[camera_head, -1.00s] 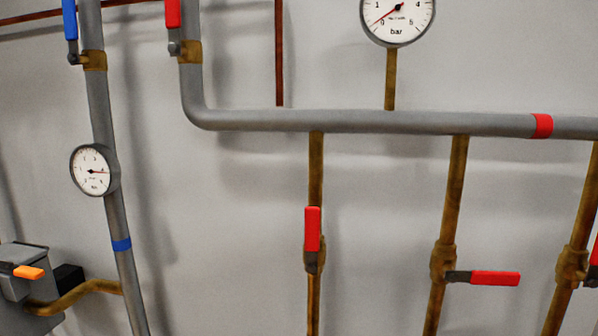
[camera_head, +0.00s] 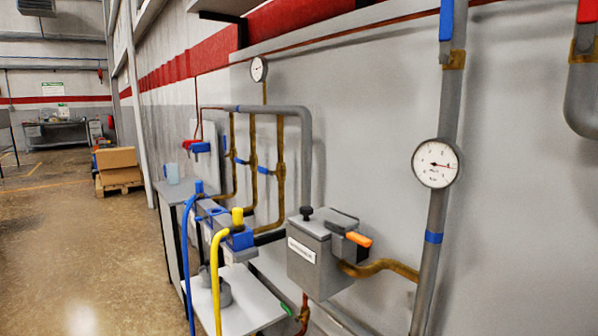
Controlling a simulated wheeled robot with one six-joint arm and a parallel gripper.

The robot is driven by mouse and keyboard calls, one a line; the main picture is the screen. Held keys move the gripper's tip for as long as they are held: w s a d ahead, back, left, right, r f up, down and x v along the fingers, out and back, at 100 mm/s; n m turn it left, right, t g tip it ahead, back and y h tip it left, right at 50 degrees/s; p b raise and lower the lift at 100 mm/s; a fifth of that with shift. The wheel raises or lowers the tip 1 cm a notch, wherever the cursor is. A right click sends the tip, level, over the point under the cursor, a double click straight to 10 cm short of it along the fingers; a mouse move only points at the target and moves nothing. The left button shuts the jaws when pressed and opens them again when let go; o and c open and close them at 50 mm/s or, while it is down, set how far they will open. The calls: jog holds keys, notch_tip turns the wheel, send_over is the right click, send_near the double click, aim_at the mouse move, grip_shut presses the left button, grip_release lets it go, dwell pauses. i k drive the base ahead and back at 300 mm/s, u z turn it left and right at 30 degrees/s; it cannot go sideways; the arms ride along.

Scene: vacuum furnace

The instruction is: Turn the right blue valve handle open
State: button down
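Small blue valve handles show on thin brown pipes at the middle left. The rightmost (camera_head: 266,170) sits across its pipe, with another blue handle (camera_head: 242,161) just left of it. A larger blue handle (camera_head: 446,20) stands upright along the thick grey pipe (camera_head: 437,205) at the upper right, cut off by the top edge. My gripper is not in view.
A grey box with an orange handle (camera_head: 358,239) sticks out from the wall. A bench with yellow (camera_head: 216,285) and blue (camera_head: 186,260) hoses stands left of it. A round gauge (camera_head: 436,163) sits on the thick pipe. Open floor (camera_head: 75,240) lies at the left.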

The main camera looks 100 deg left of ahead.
aim_at(260, 169)
jog(key=u, duration=3.65)
jog(key=i, duration=0.5)
jog(key=k, duration=0.65)
jog(key=u, duration=0.4)
jog(key=i, duration=1.45)
jog(key=z, duration=0.55)
